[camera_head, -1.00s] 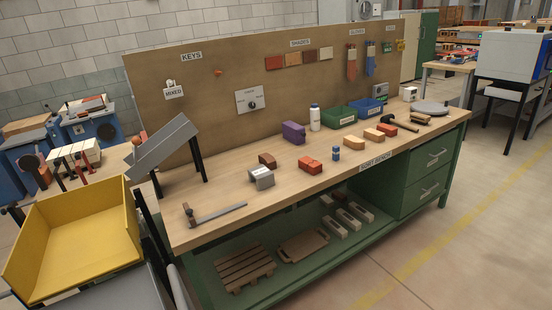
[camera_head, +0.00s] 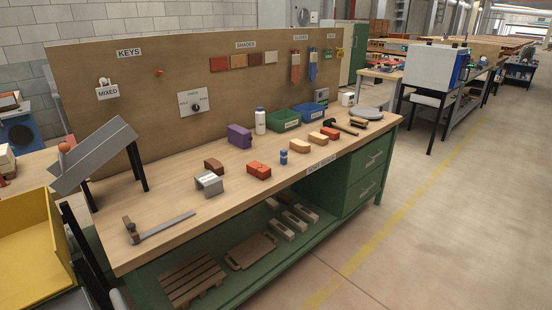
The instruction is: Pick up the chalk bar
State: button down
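I cannot tell for sure which thing is the chalk bar. Several pale, whitish bars with dark openings lie on the green lower shelf (camera_head: 222,289) of the workbench, and one of them (camera_head: 295,221) lies between two others. They are small in the view and partly in shadow. My gripper is not in view.
On the wooden bench top (camera_head: 215,218) stand a grey channel block (camera_head: 209,184), a red brick (camera_head: 259,170), a purple block (camera_head: 239,136) and a green bin (camera_head: 283,120). A wooden pallet (camera_head: 190,277) lies on the shelf. A yellow bin (camera_head: 28,262) is at left. Floor at right is clear.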

aim_at(284, 154)
jog(key=i, duration=0.95)
jog(key=z, duration=0.15)
jog(key=k, duration=0.6)
jog(key=z, duration=0.15)
jog(key=i, duration=2.95)
jog(key=u, duration=0.55)
